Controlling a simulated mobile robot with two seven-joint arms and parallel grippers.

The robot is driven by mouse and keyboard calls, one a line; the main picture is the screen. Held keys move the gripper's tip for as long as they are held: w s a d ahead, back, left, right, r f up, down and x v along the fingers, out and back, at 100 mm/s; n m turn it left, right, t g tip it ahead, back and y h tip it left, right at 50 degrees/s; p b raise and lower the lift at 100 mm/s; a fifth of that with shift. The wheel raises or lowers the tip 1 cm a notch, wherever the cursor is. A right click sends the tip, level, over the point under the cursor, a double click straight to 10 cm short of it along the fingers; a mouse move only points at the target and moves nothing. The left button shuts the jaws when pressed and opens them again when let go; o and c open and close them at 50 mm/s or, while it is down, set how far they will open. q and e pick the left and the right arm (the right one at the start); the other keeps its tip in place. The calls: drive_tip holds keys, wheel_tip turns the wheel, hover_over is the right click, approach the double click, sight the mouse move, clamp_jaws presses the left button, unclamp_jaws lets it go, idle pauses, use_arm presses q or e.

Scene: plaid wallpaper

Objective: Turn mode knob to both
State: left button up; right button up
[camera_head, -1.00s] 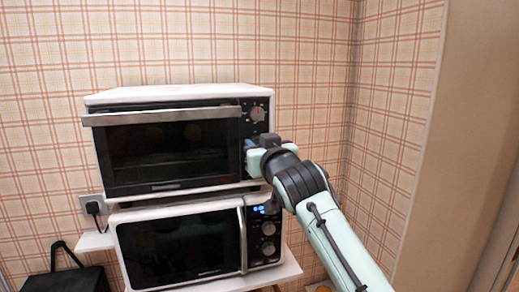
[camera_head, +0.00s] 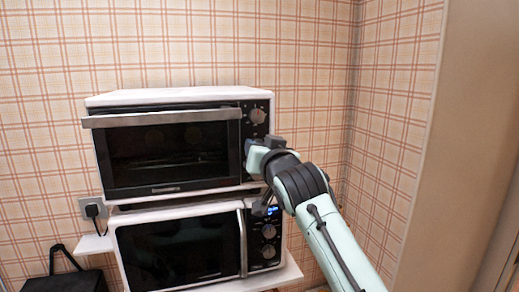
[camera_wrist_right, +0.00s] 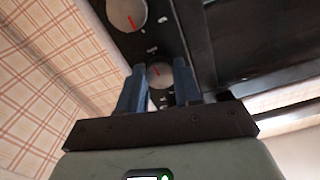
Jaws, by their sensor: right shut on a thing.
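The toaster oven (camera_head: 170,98) stands on top of the microwave, with its control panel to the right of the dark door. Its top knob (camera_head: 257,115) shows on the panel; the part of the panel below is hidden behind my right gripper. In the right wrist view, the blue fingers of my right gripper (camera_wrist_right: 160,88) are shut on a round silver knob (camera_wrist_right: 158,75) with a red mark. Another silver knob (camera_wrist_right: 126,14) with a red mark sits farther up in that view, free of the fingers. The setting labels are too small to read. My left gripper is not in view.
The microwave (camera_head: 180,248) with its own knobs (camera_head: 268,231) sits below on a white shelf (camera_head: 95,243). A wall socket with a plug (camera_head: 93,209) is at left, above a black bag (camera_head: 65,279). The plaid side wall (camera_head: 385,120) stands to the right.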

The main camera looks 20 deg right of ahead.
drive_tip(key=o, duration=1)
drive_tip(key=shift+o, duration=0.2)
use_arm(q)
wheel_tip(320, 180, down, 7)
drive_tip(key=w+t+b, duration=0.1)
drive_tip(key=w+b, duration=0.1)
drive_tip(key=b, duration=0.6)
use_arm(e)
drive_tip(key=s, duration=1.3)
drive_tip(key=shift+s+d, duration=0.2)
